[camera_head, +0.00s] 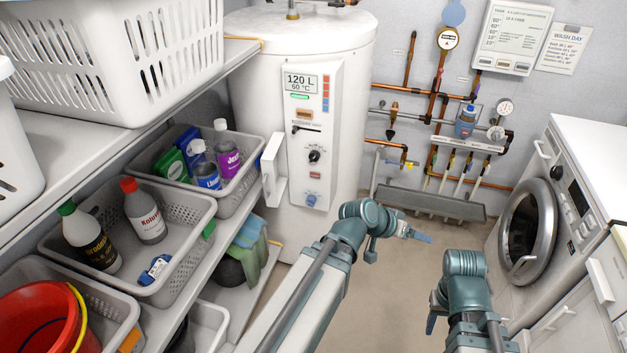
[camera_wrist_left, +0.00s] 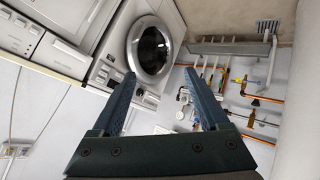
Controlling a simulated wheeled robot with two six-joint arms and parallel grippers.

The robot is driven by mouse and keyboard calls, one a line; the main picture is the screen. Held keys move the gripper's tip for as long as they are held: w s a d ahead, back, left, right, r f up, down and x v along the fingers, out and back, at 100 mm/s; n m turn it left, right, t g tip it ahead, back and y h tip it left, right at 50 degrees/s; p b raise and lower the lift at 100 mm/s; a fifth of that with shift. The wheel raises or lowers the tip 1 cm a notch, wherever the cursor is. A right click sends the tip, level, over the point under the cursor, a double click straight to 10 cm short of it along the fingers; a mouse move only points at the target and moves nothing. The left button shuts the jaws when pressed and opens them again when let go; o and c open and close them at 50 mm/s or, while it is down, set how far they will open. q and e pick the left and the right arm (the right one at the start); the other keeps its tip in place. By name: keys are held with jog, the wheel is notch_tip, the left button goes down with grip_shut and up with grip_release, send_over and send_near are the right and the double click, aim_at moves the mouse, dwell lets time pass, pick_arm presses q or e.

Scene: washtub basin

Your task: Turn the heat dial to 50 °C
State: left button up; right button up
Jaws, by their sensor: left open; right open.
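The water heater (camera_head: 250,85) is a tall white tank at the upper middle of the head view. Its front panel has a display (camera_head: 299,83) reading 120 L and 60 °C. Below is a black round dial (camera_head: 315,156) with a pale mark; its exact setting is too small to read. A blue knob (camera_head: 311,200) sits lower on the panel. My left gripper (camera_head: 418,236) is right of the heater, apart from the dial, pointing right. In the left wrist view its fingers (camera_wrist_left: 160,73) are spread and empty. My right gripper (camera_head: 433,318) is low, partly hidden by its arm, open.
A shelf with bins of bottles (camera_head: 147,223) stands left of the heater. A white box-like part (camera_head: 273,170) juts out beside the panel. Pipes and gauges (camera_head: 447,40) line the back wall. A washing machine (camera_head: 527,232) stands right. The floor between is clear.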

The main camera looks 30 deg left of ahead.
pick_arm(q)
jog(key=w+a+f+n+t+y+b, duration=0.1)
jog(key=w+a+n+t+b, duration=0.3)
jog(key=a, duration=0.6)
jog(key=n+t+y+b, duration=0.5)
jog(key=n+y+b, duration=0.5)
jog(key=y, duration=0.1)
send_near(314, 159)
jog(key=x, duration=0.9)
jog(key=shift+w+a+f, duration=0.15)
jog(key=shift+w+f, duration=0.05)
jog(key=shift+w, duration=0.15)
pick_arm(e)
notch_tip(314, 159, down, 16)
jog(key=shift+f, duration=0.1)
pick_arm(q)
grip_shut()
